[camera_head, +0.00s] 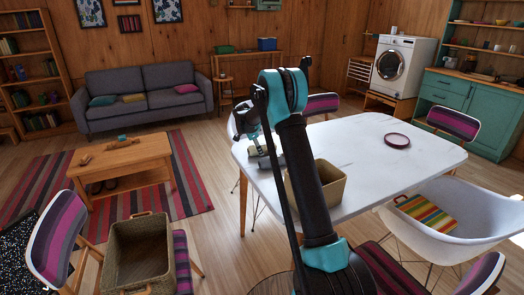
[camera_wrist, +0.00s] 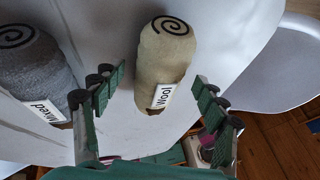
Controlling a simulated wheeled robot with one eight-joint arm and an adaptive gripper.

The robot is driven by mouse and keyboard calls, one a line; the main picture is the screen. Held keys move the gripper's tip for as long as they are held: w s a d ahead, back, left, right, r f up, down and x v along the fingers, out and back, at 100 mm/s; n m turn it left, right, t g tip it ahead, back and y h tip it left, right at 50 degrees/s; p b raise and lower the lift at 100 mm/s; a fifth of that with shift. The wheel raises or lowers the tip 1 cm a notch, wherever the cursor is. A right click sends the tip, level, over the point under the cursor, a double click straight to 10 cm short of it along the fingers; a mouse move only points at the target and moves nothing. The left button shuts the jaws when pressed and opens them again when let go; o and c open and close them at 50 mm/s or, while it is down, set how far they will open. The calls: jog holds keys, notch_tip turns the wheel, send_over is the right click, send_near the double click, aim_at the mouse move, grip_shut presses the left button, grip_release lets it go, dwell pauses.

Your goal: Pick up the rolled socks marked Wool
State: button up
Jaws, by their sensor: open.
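The rolled socks marked Wool (camera_wrist: 166,60) are a beige-olive roll with a dark spiral on the end and a white label reading Wool. They lie on the white table (camera_head: 350,140). My gripper (camera_wrist: 150,92) is open, its green-padded fingers to either side of the Wool roll's labelled end, with no contact visible. A grey roll labelled Mixed (camera_wrist: 38,70) lies to the left in the wrist view. In the head view my gripper (camera_head: 252,140) is over the table's left part, and my arm hides much of that area.
A tan basket (camera_head: 327,190) stands on the table beside my arm. A dark red ring-shaped dish (camera_head: 397,141) lies farther right. White chairs surround the table; one (camera_head: 450,215) holds a striped item. A woven basket (camera_head: 140,250) sits on a chair at left.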

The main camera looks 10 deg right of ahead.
jog(key=shift+w+d+f, duration=0.25)
jog(key=shift+f, duration=0.35)
jog(key=shift+c, duration=0.3)
jog(key=c, duration=1.2)
jog(key=shift+r, duration=0.15)
jog(key=shift+c, duration=0.3)
